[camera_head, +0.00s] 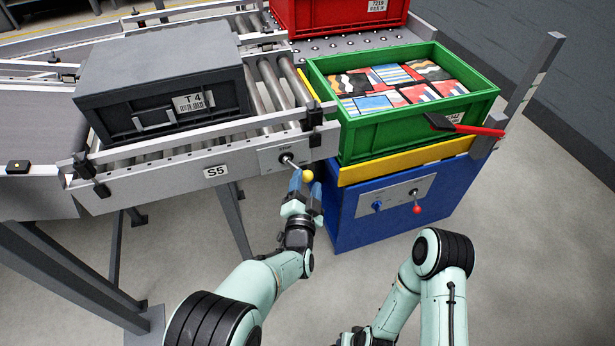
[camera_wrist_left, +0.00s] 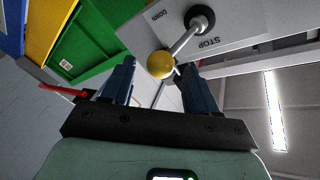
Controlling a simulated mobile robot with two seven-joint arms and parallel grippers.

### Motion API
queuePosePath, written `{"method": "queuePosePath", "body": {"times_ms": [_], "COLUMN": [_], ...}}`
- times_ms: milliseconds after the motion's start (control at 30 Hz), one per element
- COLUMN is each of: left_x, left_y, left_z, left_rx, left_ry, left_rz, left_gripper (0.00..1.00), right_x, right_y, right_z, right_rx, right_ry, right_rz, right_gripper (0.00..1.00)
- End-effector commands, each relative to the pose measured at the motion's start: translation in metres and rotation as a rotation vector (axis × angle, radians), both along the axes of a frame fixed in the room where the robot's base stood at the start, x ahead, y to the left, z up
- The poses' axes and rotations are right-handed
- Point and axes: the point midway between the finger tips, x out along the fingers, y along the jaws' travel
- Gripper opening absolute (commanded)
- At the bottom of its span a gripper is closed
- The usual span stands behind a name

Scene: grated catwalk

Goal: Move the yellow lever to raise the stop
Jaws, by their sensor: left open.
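The yellow lever is a grey rod with a yellow ball knob (camera_head: 307,175), pivoted on a plate marked STOP (camera_head: 273,157) on the conveyor's side. In the head view it slants down to the right. My left gripper (camera_head: 306,184) is open, its blue fingers close below the knob. In the left wrist view the knob (camera_wrist_left: 161,65) shows between the open fingertips (camera_wrist_left: 159,70); I cannot tell whether they touch it. That view also shows the lettering DOWN on the plate (camera_wrist_left: 225,30). My right gripper's fingers are not visible.
A dark grey crate (camera_head: 150,60) labelled T4 sits on the rollers. A red crate (camera_head: 335,15) is behind.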

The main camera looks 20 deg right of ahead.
Motion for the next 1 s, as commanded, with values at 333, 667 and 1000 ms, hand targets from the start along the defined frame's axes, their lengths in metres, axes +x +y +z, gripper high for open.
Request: {"method": "queuePosePath", "body": {"times_ms": [333, 667, 1000], "left_x": [0.03, 0.031, 0.031], "left_y": [-0.012, -0.013, -0.013], "left_z": [-0.001, 0.0, 0.0], "left_rx": [0.001, 0.0, -0.001], "left_ry": [0.001, 0.001, 0.003], "left_rz": [0.001, 0.001, 0.001], "left_gripper": [0.59, 0.49, 0.08], "right_x": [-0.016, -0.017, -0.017], "right_y": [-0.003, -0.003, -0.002], "right_z": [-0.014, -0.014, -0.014], "right_rx": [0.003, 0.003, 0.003], "right_ry": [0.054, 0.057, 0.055], "right_rz": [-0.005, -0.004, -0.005], "right_gripper": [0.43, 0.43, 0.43]}}
